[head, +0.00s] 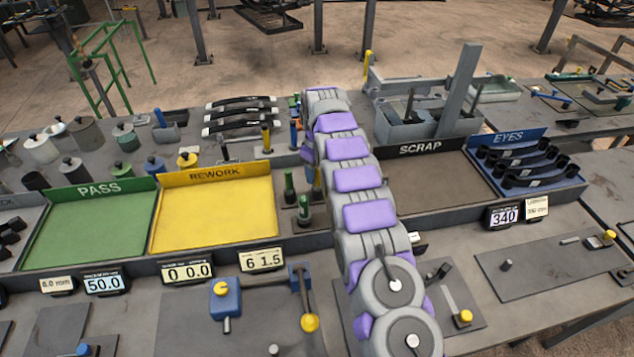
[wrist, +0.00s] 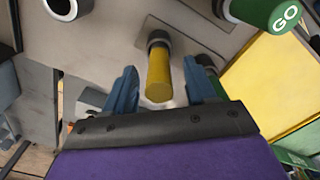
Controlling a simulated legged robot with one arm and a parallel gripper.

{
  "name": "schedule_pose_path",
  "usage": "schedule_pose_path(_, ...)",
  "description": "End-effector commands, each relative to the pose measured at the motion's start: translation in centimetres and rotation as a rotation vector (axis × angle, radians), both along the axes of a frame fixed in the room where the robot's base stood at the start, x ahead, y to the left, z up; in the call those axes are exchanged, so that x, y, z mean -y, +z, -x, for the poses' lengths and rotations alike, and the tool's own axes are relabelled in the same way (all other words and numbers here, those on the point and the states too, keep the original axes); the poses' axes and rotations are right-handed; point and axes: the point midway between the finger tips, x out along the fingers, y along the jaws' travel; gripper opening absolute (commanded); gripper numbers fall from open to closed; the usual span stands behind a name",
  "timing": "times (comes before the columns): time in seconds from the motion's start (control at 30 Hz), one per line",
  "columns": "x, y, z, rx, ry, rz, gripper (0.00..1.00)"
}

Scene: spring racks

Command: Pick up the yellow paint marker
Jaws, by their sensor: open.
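The yellow paint marker (wrist: 159,76) shows in the wrist view as a yellow cylinder with a dark collar at its far end, near a grey plate. My gripper (wrist: 160,68) is open, with one blue finger on each side of the marker. Gaps show between the marker and both fingers, so they do not grip it. In the head view my grey and purple arm covers the fingers. A yellow-topped upright piece (head: 266,138) stands behind the REWORK tray there; I cannot tell whether it is the same marker.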

Motion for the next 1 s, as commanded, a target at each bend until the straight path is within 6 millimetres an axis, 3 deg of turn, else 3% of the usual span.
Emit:
schedule_pose_path(0.13,0.0,-1.9,-0.1,0.003,0.001,0.0,0.56)
schedule_pose_path(0.4,0.0,-2.1,0.0,0.003,0.0,-0.001,0.55)
schedule_pose_path(1.0,0.0,-2.1,-0.1,0.003,0.0,-0.001,0.0)
